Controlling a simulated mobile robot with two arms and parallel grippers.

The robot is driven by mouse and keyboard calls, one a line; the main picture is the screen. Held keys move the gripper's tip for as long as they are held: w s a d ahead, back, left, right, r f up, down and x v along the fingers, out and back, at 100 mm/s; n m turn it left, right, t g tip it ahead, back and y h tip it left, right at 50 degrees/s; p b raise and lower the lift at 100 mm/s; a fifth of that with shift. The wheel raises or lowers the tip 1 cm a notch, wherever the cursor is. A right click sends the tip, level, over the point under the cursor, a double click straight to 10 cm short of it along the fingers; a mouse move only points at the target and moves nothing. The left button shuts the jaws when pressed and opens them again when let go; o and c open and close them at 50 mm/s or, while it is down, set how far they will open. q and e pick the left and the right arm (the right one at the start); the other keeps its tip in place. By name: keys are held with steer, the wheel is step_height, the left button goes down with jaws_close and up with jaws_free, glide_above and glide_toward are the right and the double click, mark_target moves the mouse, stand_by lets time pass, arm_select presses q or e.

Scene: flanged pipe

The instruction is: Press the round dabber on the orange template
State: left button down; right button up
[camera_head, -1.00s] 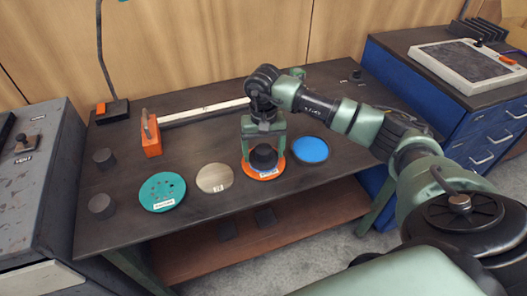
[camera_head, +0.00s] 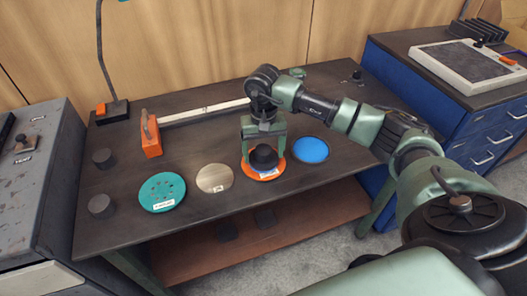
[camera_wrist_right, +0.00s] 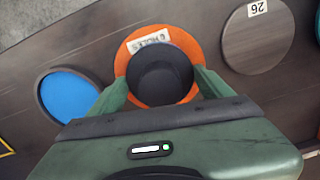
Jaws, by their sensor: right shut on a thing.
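The orange template (camera_head: 248,172) is a flat orange disc with a white label, lying on the dark table; it also shows in the right wrist view (camera_wrist_right: 129,57). The round dabber (camera_head: 264,158) is a black round block over the template's middle and hides most of it. It shows from above in the right wrist view (camera_wrist_right: 160,74). My right gripper (camera_head: 264,145) points down with its green fingers on both sides of the dabber, shut on it. I cannot tell whether the dabber touches the template. My left gripper is not in view.
A blue-topped round pad (camera_head: 311,149) lies right of the template, a metal disc (camera_head: 215,178) and a teal template (camera_head: 162,192) left.

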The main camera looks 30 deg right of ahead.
steer(key=shift+r+p, duration=0.5)
steer(key=shift+r, duration=0.35)
steer(key=shift+r+p, duration=1.15)
steer(key=shift+r, duration=1.45)
steer(key=s+a+r+n, duration=0.2)
steer(key=s+a, duration=0.4)
steer(key=s, duration=0.1)
steer(key=s+a+r+n, duration=0.2)
steer(key=s+a+r, duration=0.1)
steer(key=s+a, duration=0.4)
steer(key=shift+s+a+r+n, duration=0.2)
steer(key=shift+s+r+n, duration=0.1)
steer(key=shift+s, duration=0.1)
